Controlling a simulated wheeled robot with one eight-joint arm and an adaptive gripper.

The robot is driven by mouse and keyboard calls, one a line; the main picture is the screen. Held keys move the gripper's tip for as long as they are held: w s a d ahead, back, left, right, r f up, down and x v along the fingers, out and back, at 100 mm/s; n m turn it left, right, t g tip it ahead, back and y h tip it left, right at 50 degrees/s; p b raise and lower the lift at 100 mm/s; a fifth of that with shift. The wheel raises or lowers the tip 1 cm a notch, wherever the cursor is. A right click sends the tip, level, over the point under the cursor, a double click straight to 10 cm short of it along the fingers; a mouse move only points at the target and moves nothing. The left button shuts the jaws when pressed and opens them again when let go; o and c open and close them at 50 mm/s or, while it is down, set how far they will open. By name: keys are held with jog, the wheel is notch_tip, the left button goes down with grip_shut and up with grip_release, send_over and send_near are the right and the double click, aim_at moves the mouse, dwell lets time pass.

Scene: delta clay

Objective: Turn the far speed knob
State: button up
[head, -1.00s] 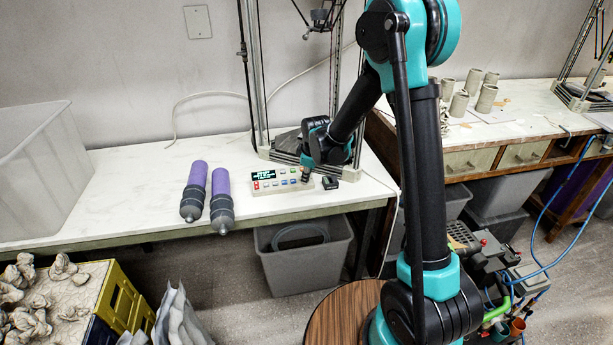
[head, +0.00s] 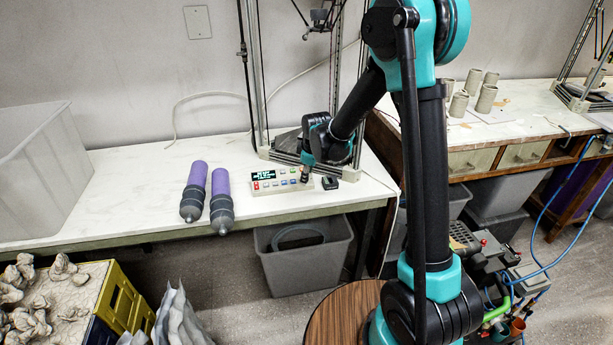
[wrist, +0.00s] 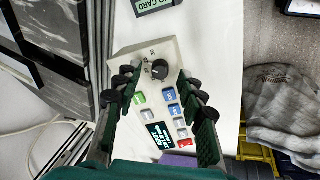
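A pale control box (head: 283,188) lies on the white bench, with a small display and several coloured buttons. In the wrist view the same box (wrist: 112,66) has a round dark knob (wrist: 160,70) near its far end. My gripper (head: 304,178) points down over the right end of the box. In the wrist view my gripper (wrist: 159,82) is open, with one finger on each side of the knob. I see no clear contact with the knob. The left finger covers part of the panel beside it, so I cannot tell whether a second knob is there.
A small dark device (head: 330,183) with a lit screen lies just right of the box. Two purple and grey cylinders (head: 221,200) lie to its left. A metal frame (head: 255,80) stands behind the box. The bench's left part is clear up to a plastic bin (head: 45,160).

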jog(key=v, duration=1)
jog(key=shift+r, duration=0.3)
jog(key=shift+s, duration=0.1)
jog(key=s+d+f+m, duration=0.3)
jog(key=s+d+m, duration=0.4)
jog(key=s+d, duration=0.4)
jog(key=s+d+f+m+h, duration=0.1)
jog(key=s+d+f+m, duration=0.2)
jog(key=s+d+m, duration=0.5)
jog(key=s+d, duration=0.4)
jog(key=s, duration=0.1)
jog(key=shift+d+f+t+h, duration=0.25)
jog(key=shift+d+t+h, duration=0.05)
jog(key=shift+s, duration=0.1)
